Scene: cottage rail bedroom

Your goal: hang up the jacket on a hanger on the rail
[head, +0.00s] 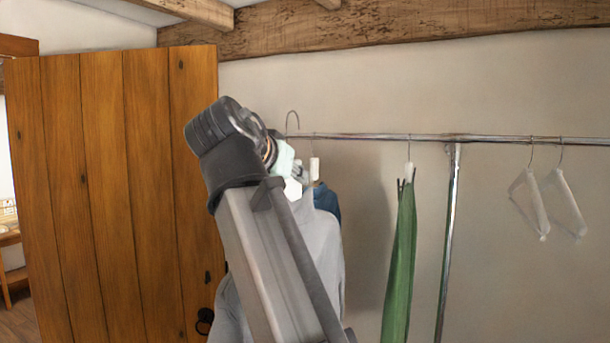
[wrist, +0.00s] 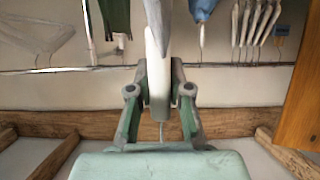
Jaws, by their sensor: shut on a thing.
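A grey jacket (head: 330,250) hangs below my gripper (head: 296,172), partly hidden behind my arm. In the wrist view my gripper (wrist: 158,92) is shut on a white hanger (wrist: 157,70), with a finger on each side. A strip of the grey jacket (wrist: 182,12) shows beyond it. The held hanger's hook (head: 292,117) rises above the line of the rail (head: 370,137) in the head view. Whether the hook is over the rail or in front of it, I cannot tell. The rail also crosses the wrist view (wrist: 60,70), where things appear upside down.
A blue garment (head: 327,202) hangs close behind the jacket. A green garment (head: 399,265) hangs farther right, beside the rail's upright post (head: 449,240). Empty white hangers (head: 531,202) hang at the right end. A wooden door (head: 110,190) stands at the left.

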